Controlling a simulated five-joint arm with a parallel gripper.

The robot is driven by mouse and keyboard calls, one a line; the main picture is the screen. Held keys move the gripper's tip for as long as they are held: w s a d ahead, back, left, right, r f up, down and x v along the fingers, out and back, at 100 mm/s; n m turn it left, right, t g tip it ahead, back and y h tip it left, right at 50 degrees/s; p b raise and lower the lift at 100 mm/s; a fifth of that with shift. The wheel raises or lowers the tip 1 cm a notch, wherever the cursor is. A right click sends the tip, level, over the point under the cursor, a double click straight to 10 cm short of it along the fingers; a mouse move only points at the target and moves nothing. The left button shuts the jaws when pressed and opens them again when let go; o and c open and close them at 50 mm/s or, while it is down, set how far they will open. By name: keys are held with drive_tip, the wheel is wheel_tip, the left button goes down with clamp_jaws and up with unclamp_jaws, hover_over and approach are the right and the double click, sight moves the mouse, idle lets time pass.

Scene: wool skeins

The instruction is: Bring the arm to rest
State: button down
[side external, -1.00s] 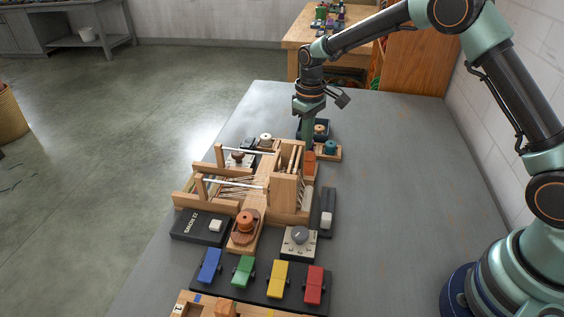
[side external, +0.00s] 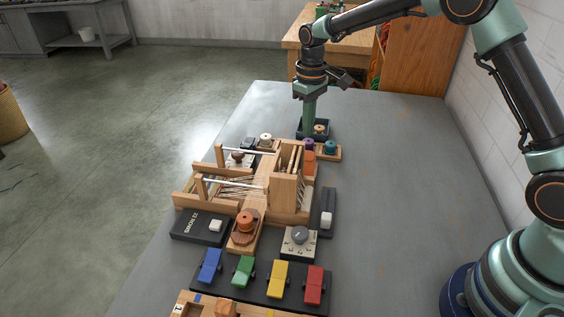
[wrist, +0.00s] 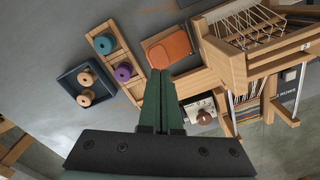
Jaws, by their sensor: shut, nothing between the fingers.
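My gripper (side external: 309,127) points down over the far end of the grey table (side external: 400,180), in front of the dark tray in the side view. In the wrist view my gripper (wrist: 160,72) has its two green fingers together, with nothing between them. The dark blue tray (wrist: 65,78) with two tan skeins (wrist: 86,87) lies to the left of the fingers there. A wooden rack (wrist: 123,52) holding a teal skein (wrist: 104,43) and a purple skein (wrist: 123,73) lies nearer the fingers. How high the fingertips are is hard to tell.
A wooden loom (side external: 290,195) stands left of and nearer than my gripper. An orange block (wrist: 170,47) lies beside the rack. Blue, green, yellow and red clips (side external: 315,284) sit on a black board in front. The table's right side is clear.

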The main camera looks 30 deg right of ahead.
drive_tip(key=s+d+r+m+t, duration=0.1)
drive_tip(key=s+d+r+t, duration=0.15)
drive_tip(key=s+r, duration=0.9)
drive_tip(key=s+r+m+t, duration=0.2)
drive_tip(key=s+t, duration=0.1)
drive_tip(key=s, duration=0.7)
drive_tip(key=shift+s+d, duration=0.2)
drive_tip(key=shift+s, duration=0.2)
